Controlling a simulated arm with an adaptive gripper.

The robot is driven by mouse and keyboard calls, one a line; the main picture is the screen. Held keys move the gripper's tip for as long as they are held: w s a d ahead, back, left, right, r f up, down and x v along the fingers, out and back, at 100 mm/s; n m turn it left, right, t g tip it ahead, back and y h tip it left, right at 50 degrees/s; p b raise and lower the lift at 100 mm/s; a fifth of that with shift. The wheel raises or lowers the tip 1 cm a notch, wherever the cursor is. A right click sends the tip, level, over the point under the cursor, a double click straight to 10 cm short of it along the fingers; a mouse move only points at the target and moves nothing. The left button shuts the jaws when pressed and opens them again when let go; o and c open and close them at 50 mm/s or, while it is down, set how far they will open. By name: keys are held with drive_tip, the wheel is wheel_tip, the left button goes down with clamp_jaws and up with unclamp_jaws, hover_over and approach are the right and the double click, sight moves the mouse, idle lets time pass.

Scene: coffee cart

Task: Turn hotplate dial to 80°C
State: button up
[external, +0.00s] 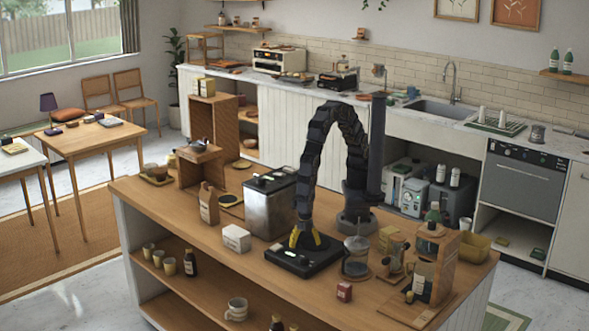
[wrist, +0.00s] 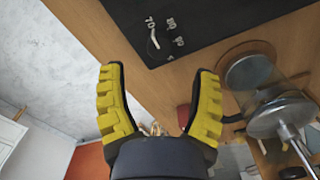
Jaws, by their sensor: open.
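The hotplate (external: 285,262) is a flat black slab on the wooden counter. It also shows at the top of the wrist view (wrist: 205,22), where its face carries white number marks, one of which reads like 70, and a white curved line (wrist: 154,38). I cannot make out the dial's body or its exact setting. My gripper (external: 307,246) points down close over the hotplate in the external view. In the wrist view my gripper (wrist: 157,70) has its yellow fingers wide apart, with nothing between them. I cannot tell whether it touches the hotplate.
A glass press (external: 356,261) stands just right of the hotplate and also shows in the wrist view (wrist: 249,74). A small red box (external: 344,291) lies in front. A white box (external: 237,238) and a metal container (external: 268,205) are at left. Clear counter lies between hotplate and front edge.

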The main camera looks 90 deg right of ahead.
sight(304, 257)
wheel_tip(304, 257, down, 6)
drive_tip(key=shift+r, duration=0.1)
clamp_jaws()
